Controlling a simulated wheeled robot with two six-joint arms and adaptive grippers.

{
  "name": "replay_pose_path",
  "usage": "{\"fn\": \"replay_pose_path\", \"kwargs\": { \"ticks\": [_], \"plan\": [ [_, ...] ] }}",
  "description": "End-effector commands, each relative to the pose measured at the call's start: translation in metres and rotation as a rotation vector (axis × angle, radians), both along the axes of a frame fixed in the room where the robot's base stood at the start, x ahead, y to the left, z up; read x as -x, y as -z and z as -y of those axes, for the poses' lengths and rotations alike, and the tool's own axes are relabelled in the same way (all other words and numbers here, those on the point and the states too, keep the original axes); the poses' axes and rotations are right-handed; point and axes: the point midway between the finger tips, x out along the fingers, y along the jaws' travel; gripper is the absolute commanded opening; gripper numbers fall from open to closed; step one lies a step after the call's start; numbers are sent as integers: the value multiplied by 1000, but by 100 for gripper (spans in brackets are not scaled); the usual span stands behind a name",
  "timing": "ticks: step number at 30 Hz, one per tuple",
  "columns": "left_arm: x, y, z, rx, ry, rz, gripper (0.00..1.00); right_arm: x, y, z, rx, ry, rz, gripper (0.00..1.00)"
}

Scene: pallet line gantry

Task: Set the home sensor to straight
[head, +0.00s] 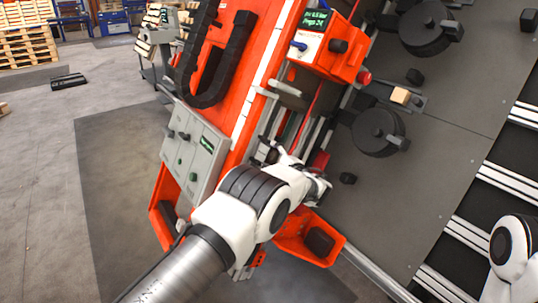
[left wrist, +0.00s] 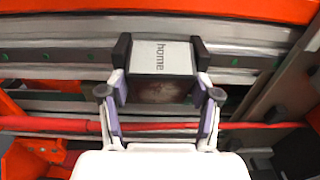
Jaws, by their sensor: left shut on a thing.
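The home sensor (left wrist: 165,58) is a small block with a light top face lettered "home" and a dark, mottled front face. It sits at a grey rail (left wrist: 70,60) in the left wrist view, looking about square to it. The lettering runs down the picture. My left gripper (left wrist: 160,88) has its two dark fingertips on either side of the block and is shut on it. In the head view my left gripper (head: 272,152) reaches into the gantry beside the orange beam, and the sensor cannot be made out there. My right gripper is out of view.
A red cable (left wrist: 260,126) crosses below the sensor in the left wrist view. In the head view, a grey control box (head: 195,150) stands left of my arm, an orange box with a display (head: 325,55) above, and dark round rollers (head: 378,130) on the right.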

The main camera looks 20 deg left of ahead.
Motion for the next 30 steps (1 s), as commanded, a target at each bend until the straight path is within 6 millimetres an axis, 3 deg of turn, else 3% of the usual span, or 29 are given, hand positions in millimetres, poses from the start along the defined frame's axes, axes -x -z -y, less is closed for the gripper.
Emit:
{"fn": "replay_pose_path", "kwargs": {
  "ticks": [5,12,23,24,25,26,30],
  "plan": [
    [2,-7,0,42,111,-37,28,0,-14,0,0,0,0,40],
    [6,-2,0,120,291,-94,28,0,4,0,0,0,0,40],
    [7,-5,1,136,321,-105,28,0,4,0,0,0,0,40],
    [7,-5,1,136,321,-105,73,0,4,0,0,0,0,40],
    [7,-5,1,136,321,-105,84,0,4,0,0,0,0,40],
    [7,-4,1,136,321,-105,88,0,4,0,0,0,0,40],
    [7,-4,1,136,320,-106,88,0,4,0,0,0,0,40]
  ]
}}
